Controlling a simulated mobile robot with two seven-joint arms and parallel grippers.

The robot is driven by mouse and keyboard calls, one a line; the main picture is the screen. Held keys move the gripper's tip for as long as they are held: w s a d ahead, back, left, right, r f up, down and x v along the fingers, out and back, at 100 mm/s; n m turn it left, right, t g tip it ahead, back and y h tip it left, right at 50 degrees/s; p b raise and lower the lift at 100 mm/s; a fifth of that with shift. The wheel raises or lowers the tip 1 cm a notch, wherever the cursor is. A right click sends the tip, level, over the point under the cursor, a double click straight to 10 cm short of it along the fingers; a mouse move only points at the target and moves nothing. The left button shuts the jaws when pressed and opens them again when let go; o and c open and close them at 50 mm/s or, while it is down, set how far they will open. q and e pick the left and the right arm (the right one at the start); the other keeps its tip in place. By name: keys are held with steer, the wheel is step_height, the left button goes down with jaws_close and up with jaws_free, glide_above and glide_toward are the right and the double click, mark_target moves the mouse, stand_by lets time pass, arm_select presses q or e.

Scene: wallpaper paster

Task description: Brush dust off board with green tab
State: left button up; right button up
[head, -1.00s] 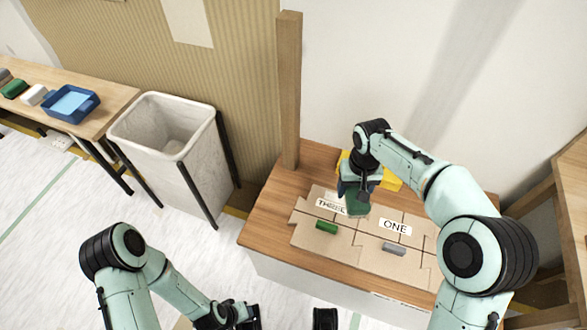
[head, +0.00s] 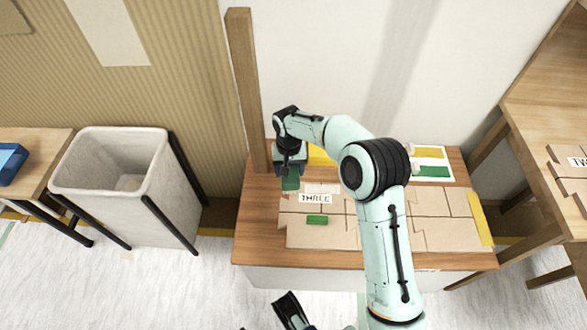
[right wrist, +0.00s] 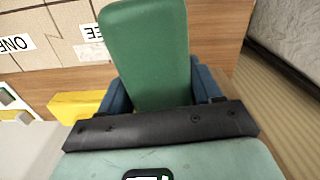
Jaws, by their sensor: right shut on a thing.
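The board labelled THREE (head: 342,229) lies flat on the wooden table, with a green tab (head: 317,219) on it. A pale patch (head: 322,188) lies behind its label; it also shows in the right wrist view (right wrist: 91,52). My right gripper (head: 289,170) is shut on a green brush-like block (right wrist: 148,55), held between blue fingers. The block (head: 290,184) is at the board's back left corner, over or near bare wood; its underside is hidden. A dark part, seemingly of my left gripper (head: 292,309), shows at the bottom edge; its fingers are unclear.
The ONE board (right wrist: 15,44) adjoins THREE, and my right arm covers much of it in the head view. A wooden post (head: 246,90) stands close left of my right gripper. A yellow block (head: 320,155) lies behind. A white bin (head: 110,165) stands left.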

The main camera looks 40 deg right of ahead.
arm_select(q)
steer(key=shift+w+a+f, duration=0.1)
steer(key=shift+w, duration=0.1)
arm_select(e)
steer(key=d, duration=0.1)
steer(key=d+f, duration=0.1)
steer(key=d+m, duration=0.1)
steer(key=shift+s+f, duration=0.25)
step_height(320, 180, down, 4)
steer(key=shift+f+b, duration=0.15)
steer(key=shift+b, duration=0.85)
steer(key=shift+f+b, duration=0.35)
steer(key=shift+f, duration=0.8)
arm_select(q)
steer(key=f, duration=0.1)
steer(key=a+f, duration=0.1)
steer(key=f, duration=0.2)
steer(key=shift+s+a+f, duration=0.1)
steer(key=shift+s+a, duration=0.05)
steer(key=shift+a, duration=0.2)
